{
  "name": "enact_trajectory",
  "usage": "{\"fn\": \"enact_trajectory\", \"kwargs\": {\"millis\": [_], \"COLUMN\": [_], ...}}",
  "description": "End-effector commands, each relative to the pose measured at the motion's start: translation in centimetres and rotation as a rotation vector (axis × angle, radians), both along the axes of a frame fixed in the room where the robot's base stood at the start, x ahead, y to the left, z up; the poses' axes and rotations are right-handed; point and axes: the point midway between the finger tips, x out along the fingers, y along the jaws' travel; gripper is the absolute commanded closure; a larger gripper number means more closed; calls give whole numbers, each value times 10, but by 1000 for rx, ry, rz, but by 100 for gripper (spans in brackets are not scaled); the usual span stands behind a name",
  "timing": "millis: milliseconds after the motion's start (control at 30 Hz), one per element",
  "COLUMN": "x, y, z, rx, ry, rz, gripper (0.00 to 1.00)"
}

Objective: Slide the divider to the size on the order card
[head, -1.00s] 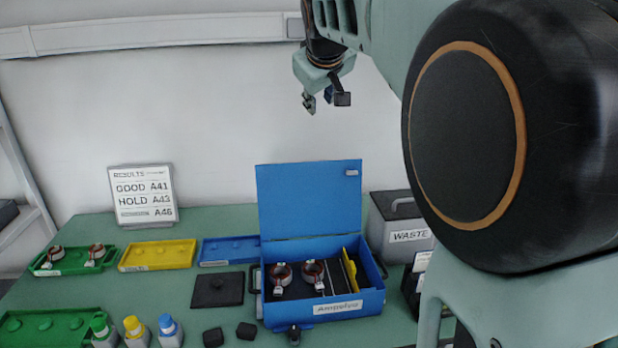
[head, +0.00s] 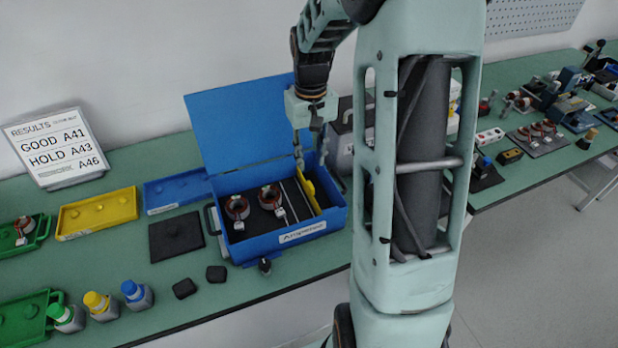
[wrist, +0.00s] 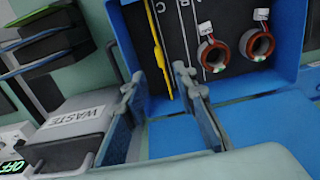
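The yellow divider (head: 312,190) stands in the right part of the blue box (head: 236,254). In the wrist view, the divider (wrist: 157,48) runs along a slotted black floor near a letter C. My gripper (head: 311,161) is above the right side of the box, pointing down. In the wrist view, my gripper (wrist: 158,78) is open and empty. Its two fingers are apart, with the near end of the divider showing between them; contact cannot be told. I cannot make out the order card; my arm covers the area right of the box.
Two stators (head: 237,207) (head: 270,197) sit in the box left of the divider. The box's lid (head: 238,120) stands open behind. A grey waste bin (wrist: 72,130) is right of the box. A black mat (head: 176,237) and coloured trays lie to the left.

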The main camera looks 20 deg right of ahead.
Motion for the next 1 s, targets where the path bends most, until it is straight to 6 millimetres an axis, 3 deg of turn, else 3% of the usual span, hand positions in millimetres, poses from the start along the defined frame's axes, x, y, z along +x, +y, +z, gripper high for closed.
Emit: {"fn": "enact_trajectory", "kwargs": {"millis": [300, 500, 900, 1000], "x": [-1, 0, 0, 0], "y": [0, 0, 0, 0], "z": [-61, -86, -93, -93], "rx": [1, 0, -1, -1], "ry": [5, 1, -1, -1], "rz": [2, 1, 2, 2], "gripper": [74, 74, 74, 85]}}
